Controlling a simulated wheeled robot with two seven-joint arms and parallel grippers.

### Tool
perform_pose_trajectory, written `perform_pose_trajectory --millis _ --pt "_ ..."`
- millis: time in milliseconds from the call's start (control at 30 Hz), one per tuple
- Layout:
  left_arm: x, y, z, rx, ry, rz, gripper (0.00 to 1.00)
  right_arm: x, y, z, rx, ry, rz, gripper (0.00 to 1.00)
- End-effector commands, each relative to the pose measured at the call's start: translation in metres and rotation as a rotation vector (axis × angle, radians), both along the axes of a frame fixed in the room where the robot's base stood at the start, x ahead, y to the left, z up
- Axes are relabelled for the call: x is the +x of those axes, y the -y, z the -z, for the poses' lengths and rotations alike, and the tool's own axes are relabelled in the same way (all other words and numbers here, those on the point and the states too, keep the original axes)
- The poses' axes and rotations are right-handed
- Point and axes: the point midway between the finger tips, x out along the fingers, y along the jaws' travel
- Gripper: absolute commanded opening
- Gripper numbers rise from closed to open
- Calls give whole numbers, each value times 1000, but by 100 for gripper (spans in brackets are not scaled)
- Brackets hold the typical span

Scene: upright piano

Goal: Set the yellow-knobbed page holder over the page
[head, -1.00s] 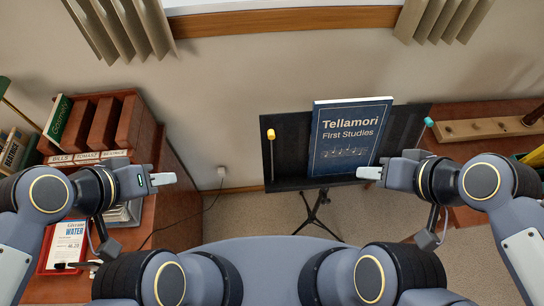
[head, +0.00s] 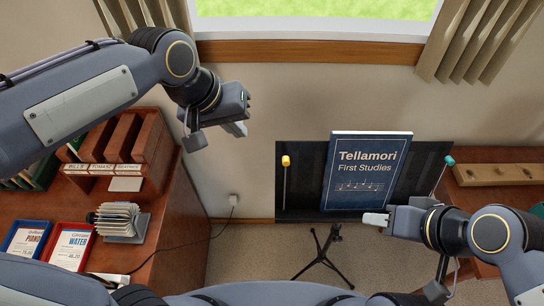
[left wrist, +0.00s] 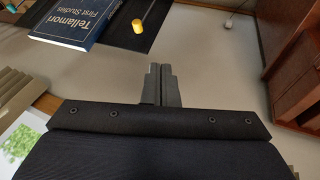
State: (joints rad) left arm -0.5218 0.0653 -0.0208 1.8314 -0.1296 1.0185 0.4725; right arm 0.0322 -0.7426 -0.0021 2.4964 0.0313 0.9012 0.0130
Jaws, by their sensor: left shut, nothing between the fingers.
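The yellow-knobbed page holder (head: 286,161) stands as a thin rod at the left side of the black music stand (head: 303,195). Its yellow knob also shows in the left wrist view (left wrist: 138,26). A blue book (head: 368,180) titled "Tellamori First Studies" rests on the stand, right of the rod, which is clear of it. No separate page shows. My left gripper (head: 239,127) is shut and empty, above and left of the yellow knob, apart from it. My right gripper (head: 376,219) is by the stand's lower edge, below the book; its finger gap cannot be made out.
A teal-knobbed holder (head: 449,161) is at the stand's right side. A wooden desk (head: 178,220) with racks and cards is at left. A brown cabinet (head: 500,195) is at right. A windowsill (head: 300,52) runs above.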

Motion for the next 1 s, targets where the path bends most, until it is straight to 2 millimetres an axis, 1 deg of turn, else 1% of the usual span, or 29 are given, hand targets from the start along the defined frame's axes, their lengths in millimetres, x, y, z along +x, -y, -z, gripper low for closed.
perform_pose_trajectory --millis 100,367,467,533,667,1000 --pt "2 5 0 3 -2 2 0 0 0 0 0 0 0 40" --pt "2 4 0 3 -2 2 0 0 0 0 0 0 0 40" --pt "3 6 3 3 -2 2 0 0 0 0 0 0 0 40" --pt "4 8 9 4 -4 3 0 0 0 -1 0 0 0 40" --pt "9 15 28 5 -7 4 0 0 0 -3 0 0 0 40" --pt "26 39 93 6 -7 4 0 0 0 -9 0 0 0 40"
